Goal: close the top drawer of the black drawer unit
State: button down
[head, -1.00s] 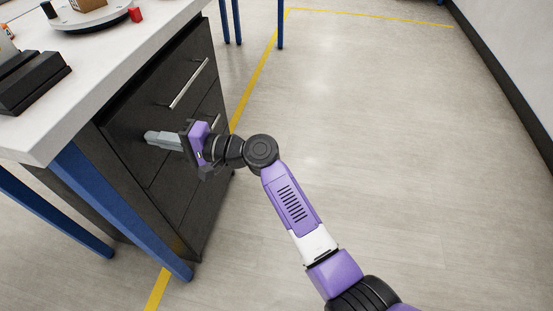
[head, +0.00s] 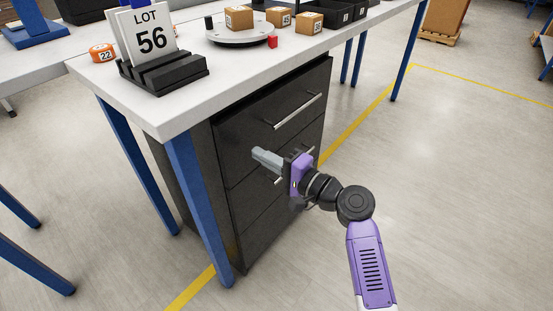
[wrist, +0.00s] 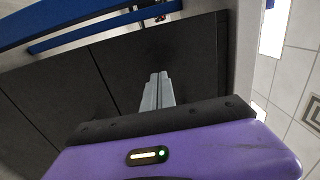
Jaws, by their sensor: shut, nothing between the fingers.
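The black drawer unit (head: 262,215) stands under the white-topped table. Its top drawer (head: 240,128) has a silver bar handle (head: 298,111), and its front looks about in line with the fronts below, with no open interior visible. My gripper (head: 258,153) is shut and empty. Its grey fingers point at the lower part of the top drawer front, below and left of the handle; I cannot tell whether they touch it. The wrist view shows the closed fingers (wrist: 157,85) against the dark fronts (wrist: 150,55). My gripper partly hides the second handle (head: 308,151).
The white tabletop (head: 190,100) overhangs the unit, with a blue leg (head: 200,215) at its near corner. On top are a black card holder (head: 165,75) with a LOT 56 card, a round turntable (head: 240,37) and small boxes.

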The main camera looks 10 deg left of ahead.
jog(key=p+v, duration=0.2)
jog(key=v, duration=0.9)
